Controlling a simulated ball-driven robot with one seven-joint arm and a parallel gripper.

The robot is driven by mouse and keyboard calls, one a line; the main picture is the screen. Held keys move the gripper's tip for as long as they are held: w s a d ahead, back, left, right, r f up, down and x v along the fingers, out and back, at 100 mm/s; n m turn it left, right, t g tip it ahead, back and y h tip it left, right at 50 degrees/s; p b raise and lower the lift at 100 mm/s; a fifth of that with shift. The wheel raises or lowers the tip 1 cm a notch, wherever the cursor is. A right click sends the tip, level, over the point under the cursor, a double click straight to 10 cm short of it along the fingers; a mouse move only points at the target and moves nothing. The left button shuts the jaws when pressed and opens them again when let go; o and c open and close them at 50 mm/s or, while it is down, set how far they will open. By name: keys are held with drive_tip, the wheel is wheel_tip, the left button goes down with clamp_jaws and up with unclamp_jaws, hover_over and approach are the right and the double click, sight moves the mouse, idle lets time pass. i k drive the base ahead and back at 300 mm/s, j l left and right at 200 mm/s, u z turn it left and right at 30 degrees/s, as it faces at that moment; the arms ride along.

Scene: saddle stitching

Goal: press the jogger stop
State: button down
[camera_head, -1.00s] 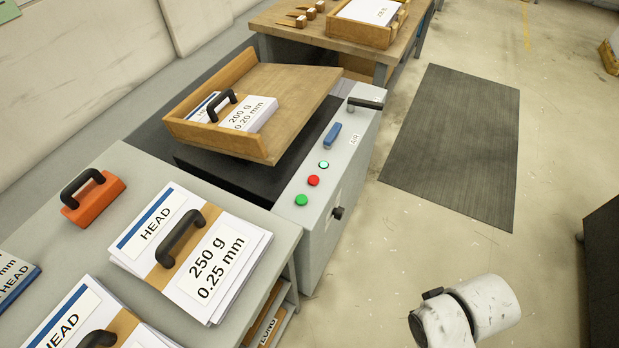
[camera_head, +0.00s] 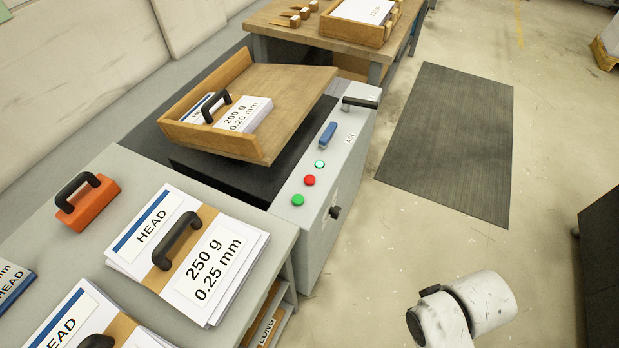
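The jogger (camera_head: 325,200) is a grey cabinet with a tilted wooden tray (camera_head: 291,97) on top. On its sloping panel sit a red button (camera_head: 309,181), a green button (camera_head: 297,200) nearer to me and a small pale teal button or lamp (camera_head: 320,164) farther back. A blue lever (camera_head: 328,134) marked AIR is beyond them. Nothing covers the buttons. A white part of my arm shows at the bottom right, well apart from the jogger. My gripper is not in view.
A grey table at left holds banded paper stacks (camera_head: 223,262) with black handles and an orange handled block (camera_head: 87,205). A wooden bench (camera_head: 283,38) with a paper tray stands behind the jogger. A dark mat (camera_head: 455,140) lies on clear floor at right.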

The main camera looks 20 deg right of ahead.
sight(310, 180)
drive_tip(key=i+j+z, duration=0.3)
drive_tip(key=i+j, duration=0.35)
drive_tip(key=j, duration=0.1)
